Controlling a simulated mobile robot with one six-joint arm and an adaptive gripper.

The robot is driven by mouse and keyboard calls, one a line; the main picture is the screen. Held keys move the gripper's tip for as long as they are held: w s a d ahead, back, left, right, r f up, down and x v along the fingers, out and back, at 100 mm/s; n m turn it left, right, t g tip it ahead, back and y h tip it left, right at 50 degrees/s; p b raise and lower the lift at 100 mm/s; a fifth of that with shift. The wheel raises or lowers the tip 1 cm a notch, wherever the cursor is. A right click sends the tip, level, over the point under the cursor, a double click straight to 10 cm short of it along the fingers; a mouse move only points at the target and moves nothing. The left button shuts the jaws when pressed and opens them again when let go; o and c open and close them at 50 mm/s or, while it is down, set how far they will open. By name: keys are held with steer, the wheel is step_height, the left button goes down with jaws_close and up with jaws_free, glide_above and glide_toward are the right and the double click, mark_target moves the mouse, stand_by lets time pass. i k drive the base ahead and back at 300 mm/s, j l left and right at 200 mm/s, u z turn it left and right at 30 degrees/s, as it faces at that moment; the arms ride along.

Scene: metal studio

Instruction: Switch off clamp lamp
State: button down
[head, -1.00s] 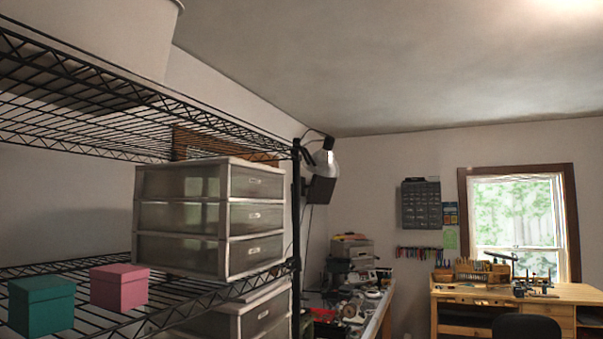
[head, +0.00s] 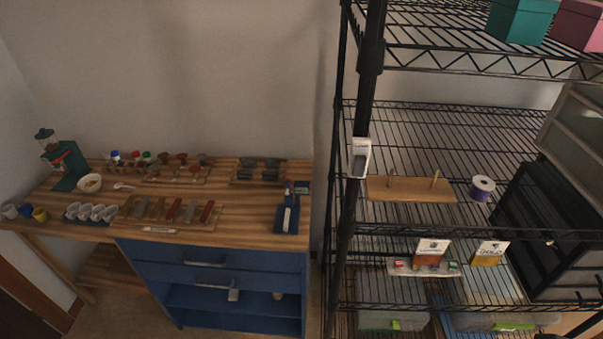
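No clamp lamp shows clearly in the head view now. A small white-and-grey device with a label (head: 360,157) is on the black front post (head: 366,100) of the wire shelf; I cannot tell whether it is a switch. My gripper is not in view.
The wire shelf (head: 450,135) fills the right side, holding a wooden board (head: 411,189), a purple-and-white spool (head: 482,188) and a teal box (head: 520,21). At left a wooden-topped bench (head: 247,219) with blue drawers (head: 215,262) carries small tools and cups. Floor shows at lower left.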

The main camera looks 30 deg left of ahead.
mark_target(360, 161)
steer(key=u, duration=1.05)
